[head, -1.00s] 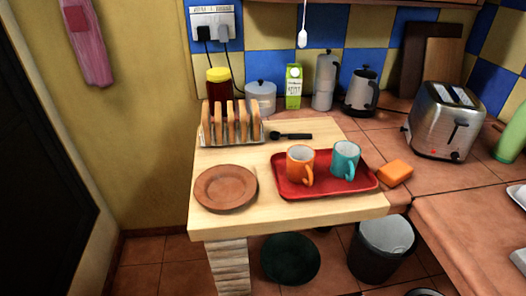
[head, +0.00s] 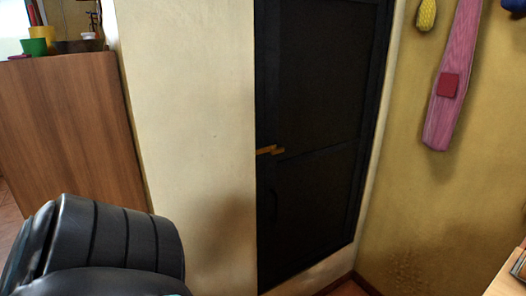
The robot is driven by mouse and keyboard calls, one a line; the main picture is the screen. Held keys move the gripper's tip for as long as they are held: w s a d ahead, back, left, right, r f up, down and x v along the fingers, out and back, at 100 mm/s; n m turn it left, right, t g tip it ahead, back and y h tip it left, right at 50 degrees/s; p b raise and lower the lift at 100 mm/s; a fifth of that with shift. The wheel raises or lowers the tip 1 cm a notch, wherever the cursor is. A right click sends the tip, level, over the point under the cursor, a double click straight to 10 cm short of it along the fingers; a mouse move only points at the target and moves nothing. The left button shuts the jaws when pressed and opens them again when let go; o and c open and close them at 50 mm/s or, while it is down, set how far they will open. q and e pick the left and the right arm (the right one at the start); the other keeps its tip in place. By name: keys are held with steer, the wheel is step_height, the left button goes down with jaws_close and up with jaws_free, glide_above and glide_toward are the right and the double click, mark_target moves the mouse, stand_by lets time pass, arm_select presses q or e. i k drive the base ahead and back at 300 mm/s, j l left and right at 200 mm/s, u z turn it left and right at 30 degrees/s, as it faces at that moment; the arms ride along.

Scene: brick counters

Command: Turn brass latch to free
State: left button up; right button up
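A brass latch (head: 270,150) sits at the left edge of a dark door (head: 325,95), about halfway up. It looks like a short, roughly horizontal bar reaching across the door's edge toward the frame. The door looks closed in its pale frame. A black, ribbed link of my own arm fills the lower left, well apart from the latch. Neither of my grippers shows in this view.
A pale wall (head: 185,100) stands left of the door. A wooden cabinet (head: 70,130) with colourful pots on top is at the far left. A pink ironing board (head: 455,75) hangs on the yellow wall at right. A counter corner (head: 508,284) shows at lower right.

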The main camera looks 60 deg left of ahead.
mark_target(274, 150)
steer(key=u, duration=1.85)
